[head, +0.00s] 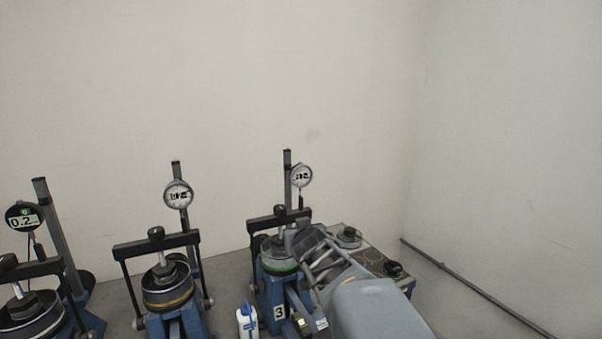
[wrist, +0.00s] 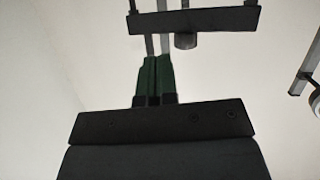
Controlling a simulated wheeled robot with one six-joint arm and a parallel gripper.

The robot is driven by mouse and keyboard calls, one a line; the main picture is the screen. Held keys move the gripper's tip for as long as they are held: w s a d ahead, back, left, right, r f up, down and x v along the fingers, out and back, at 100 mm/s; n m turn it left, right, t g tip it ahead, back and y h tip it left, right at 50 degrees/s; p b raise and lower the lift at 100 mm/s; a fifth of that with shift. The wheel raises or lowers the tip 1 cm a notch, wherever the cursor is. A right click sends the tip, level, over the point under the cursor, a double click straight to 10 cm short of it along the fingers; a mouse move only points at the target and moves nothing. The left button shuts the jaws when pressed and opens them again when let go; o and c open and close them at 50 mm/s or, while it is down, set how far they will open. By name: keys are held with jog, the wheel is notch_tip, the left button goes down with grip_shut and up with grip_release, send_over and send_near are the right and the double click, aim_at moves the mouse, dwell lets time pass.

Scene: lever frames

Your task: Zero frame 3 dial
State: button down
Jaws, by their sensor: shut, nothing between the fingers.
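Frame 3 is the rightmost lever frame, with a white "3" label (head: 279,313) on its blue base. Its round, white-faced dial (head: 301,175) sits beside the upright post (head: 287,180), above the black crossbar (head: 265,224). The dial reading is too small to make out. My gripper (head: 300,240) is in front of the frame, below the dial and overlapping the right side of the crossbar area. In the wrist view my gripper (wrist: 155,65) shows green fingers closed together and empty, with a black crossbar (wrist: 215,20) beyond them. Whether they touch anything is unclear.
A white bottle (head: 247,322) stands left of the label. A rail (head: 470,285) runs along the right wall.

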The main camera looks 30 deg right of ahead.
aim_at(302, 176)
jog(key=w+d+r+n+t+y+p, duration=0.2)
jog(key=w+d+r+t, duration=0.3)
jog(key=w+d, duration=0.4)
jog(key=shift+w+d+r+y, duration=0.25)
jog(key=shift+d+r+y, duration=0.15)
jog(key=shift+d+r, duration=0.2)
jog(key=shift+a+r, duration=0.1)
jog(key=shift+r, duration=0.15)
dwell(0.3)
jog(key=shift+w+a+f, duration=0.1)
jog(key=shift+a+f, duration=0.15)
jog(key=shift+a, duration=0.15)
jog(key=a, duration=0.3)
jog(key=shift+w, duration=0.2)
dwell(0.8)
jog(key=shift+f, duration=0.15)
dwell(0.6)
